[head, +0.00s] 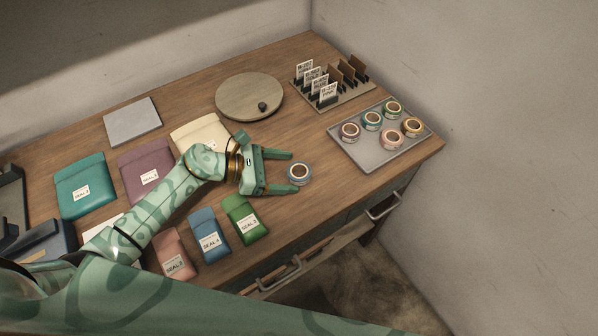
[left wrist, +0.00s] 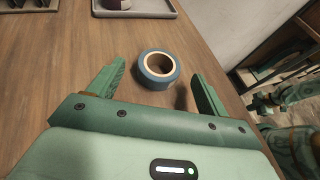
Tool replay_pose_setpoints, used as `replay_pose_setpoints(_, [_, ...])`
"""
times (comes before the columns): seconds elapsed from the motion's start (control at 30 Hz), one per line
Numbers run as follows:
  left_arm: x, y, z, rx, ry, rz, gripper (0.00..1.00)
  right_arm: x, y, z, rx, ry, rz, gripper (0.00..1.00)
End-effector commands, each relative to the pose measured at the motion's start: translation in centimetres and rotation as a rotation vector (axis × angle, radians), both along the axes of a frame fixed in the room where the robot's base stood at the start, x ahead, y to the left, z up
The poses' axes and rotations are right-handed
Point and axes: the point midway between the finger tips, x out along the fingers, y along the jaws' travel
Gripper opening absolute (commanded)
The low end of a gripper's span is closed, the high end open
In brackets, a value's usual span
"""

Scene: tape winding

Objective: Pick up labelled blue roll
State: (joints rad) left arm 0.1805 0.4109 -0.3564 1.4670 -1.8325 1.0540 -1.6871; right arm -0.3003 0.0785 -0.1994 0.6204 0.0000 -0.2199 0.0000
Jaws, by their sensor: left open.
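A blue roll (head: 299,180) lies flat on the wooden table near its front edge. In the left wrist view the blue roll (left wrist: 153,82) shows a pale core and a hole facing up; I cannot read any label on it. My left gripper (head: 292,172) is open, with its fingers pointing right and reaching to both sides of the roll. In the left wrist view the left gripper (left wrist: 158,70) has one finger on each side of the roll, with gaps between. My right gripper is not in the head view; green arm parts show at the right of the left wrist view.
A grey tray (head: 367,158) with several tape rolls stands to the right. Behind it is a rack (head: 345,101) with label cards. A round wooden board (head: 240,92) lies at the back. Several labelled pouches, including a green pouch (head: 240,211), lie around my left arm.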

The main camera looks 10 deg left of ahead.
Motion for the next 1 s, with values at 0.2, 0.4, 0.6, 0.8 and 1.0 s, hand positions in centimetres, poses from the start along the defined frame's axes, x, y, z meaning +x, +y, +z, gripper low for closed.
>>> replay_pose_setpoints(0.2, [1.0,-2.1,-1.0,0.001,-0.001,0.001,0.78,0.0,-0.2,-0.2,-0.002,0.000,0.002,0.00])
replay_pose_setpoints(0.4, [1.0,-2.1,-1.1,0.001,-0.001,0.001,0.78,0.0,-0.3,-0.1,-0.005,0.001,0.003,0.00])
replay_pose_setpoints(0.6, [1.0,-2.1,-1.0,0.001,-0.001,0.001,0.30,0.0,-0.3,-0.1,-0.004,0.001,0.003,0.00])
replay_pose_setpoints(0.8, [1.0,-2.1,-1.0,0.001,-0.001,0.001,0.30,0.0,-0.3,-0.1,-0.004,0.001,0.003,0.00])
replay_pose_setpoints(1.0, [1.0,-2.0,-0.4,0.003,-0.001,0.000,0.30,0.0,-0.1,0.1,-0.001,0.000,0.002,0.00])
